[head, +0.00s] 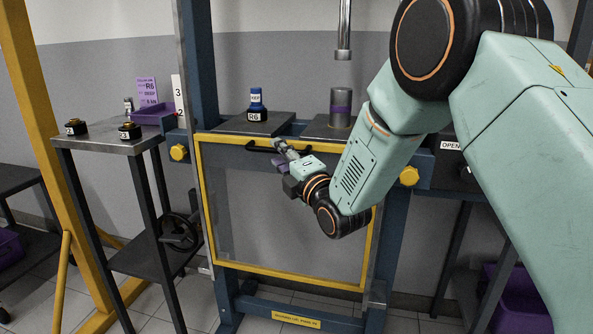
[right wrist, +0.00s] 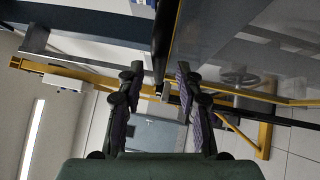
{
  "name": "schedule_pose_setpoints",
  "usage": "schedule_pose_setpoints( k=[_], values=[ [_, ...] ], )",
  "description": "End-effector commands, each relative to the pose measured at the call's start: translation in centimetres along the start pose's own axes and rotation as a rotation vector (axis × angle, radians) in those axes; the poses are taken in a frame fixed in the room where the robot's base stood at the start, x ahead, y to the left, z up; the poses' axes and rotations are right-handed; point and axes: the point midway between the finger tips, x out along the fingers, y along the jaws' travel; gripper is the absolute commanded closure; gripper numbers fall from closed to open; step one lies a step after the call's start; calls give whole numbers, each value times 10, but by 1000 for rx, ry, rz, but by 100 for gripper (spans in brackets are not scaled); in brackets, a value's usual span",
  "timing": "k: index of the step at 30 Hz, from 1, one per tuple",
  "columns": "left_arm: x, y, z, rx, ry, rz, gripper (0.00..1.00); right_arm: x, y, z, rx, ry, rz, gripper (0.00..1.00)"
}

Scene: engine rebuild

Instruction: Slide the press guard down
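The press guard is a clear panel in a yellow frame (head: 285,274); in the head view it hangs low across the blue press frame, its top rail about level with the press bed. A black bar handle (head: 260,149) runs along its top rail. My right gripper (head: 283,147) is at the handle's middle and partly hides it. In the right wrist view, the two fingers (right wrist: 160,85) stand apart, with a dark bar (right wrist: 163,45), seemingly the handle, between or just beyond their tips. I cannot see contact. My left gripper is not in view.
A side table (head: 108,139) with small parts stands left. Yellow knobs (head: 179,152) flank the guard.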

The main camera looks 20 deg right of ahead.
Motion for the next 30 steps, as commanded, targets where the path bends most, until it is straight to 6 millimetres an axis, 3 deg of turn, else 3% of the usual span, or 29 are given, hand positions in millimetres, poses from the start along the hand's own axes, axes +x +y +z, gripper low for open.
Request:
schedule_pose_setpoints(
  k=[9, 15, 21, 30],
  values=[
    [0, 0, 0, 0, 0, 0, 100, -57, 0, 1, 3, -3, -2, 64],
    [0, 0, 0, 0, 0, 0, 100, -83, 0, 0, 2, -2, -2, 64],
    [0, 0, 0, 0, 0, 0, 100, -94, 0, 0, 1, 0, 0, 64],
    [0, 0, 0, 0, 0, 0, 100, -94, 0, 0, 0, 0, 0, 64]
  ],
)
